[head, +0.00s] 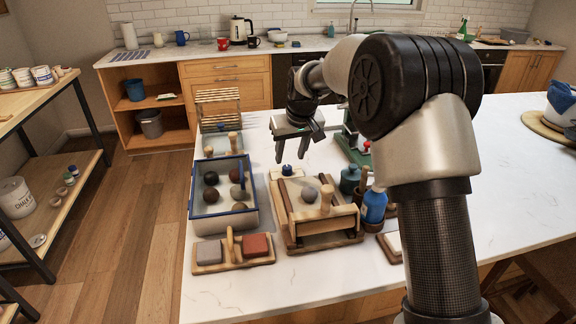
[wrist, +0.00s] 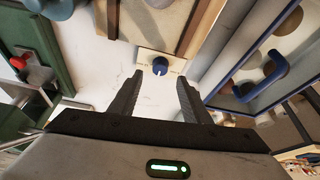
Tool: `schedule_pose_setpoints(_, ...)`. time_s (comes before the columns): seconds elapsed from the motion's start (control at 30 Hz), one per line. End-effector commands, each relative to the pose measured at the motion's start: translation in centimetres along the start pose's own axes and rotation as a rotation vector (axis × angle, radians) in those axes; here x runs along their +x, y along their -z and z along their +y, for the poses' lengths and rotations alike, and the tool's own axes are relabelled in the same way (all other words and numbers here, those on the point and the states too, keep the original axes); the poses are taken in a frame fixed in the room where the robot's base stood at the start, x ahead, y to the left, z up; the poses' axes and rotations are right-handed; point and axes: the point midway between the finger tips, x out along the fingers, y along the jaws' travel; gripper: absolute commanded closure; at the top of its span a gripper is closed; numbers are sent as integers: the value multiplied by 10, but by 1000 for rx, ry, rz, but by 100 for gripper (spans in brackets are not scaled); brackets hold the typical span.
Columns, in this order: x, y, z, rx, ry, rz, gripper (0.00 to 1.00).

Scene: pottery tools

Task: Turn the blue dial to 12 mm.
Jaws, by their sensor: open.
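The blue dial (head: 287,170) is a small knob at the far end of a wooden slab-rolling device (head: 320,218) with a stone-like ball and a peg on top. In the wrist view the blue dial (wrist: 160,66) sits on a pale plate with small dark marks too small to read. My gripper (head: 291,160) points down over the table just behind the dial. In the wrist view my gripper (wrist: 160,76) is open, its fingertips on either side of the dial in the picture, apart from it. I cannot tell the dial's setting.
A blue-rimmed tray (head: 196,222) with several balls stands left of the device. A green tool with a red knob (head: 366,146) stands to the right. A blue bottle (head: 375,206) and a teal jar (head: 350,179) stand close by. White tabletop is clear behind the dial.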

Motion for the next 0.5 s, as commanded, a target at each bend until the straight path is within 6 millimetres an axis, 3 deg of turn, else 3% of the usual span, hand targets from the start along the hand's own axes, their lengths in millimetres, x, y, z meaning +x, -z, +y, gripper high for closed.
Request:
schedule_pose_setpoints(0.2,39,0,0,0,0,0,57)
schedule_pose_setpoints(0.5,57,0,0,0,0,0,57)
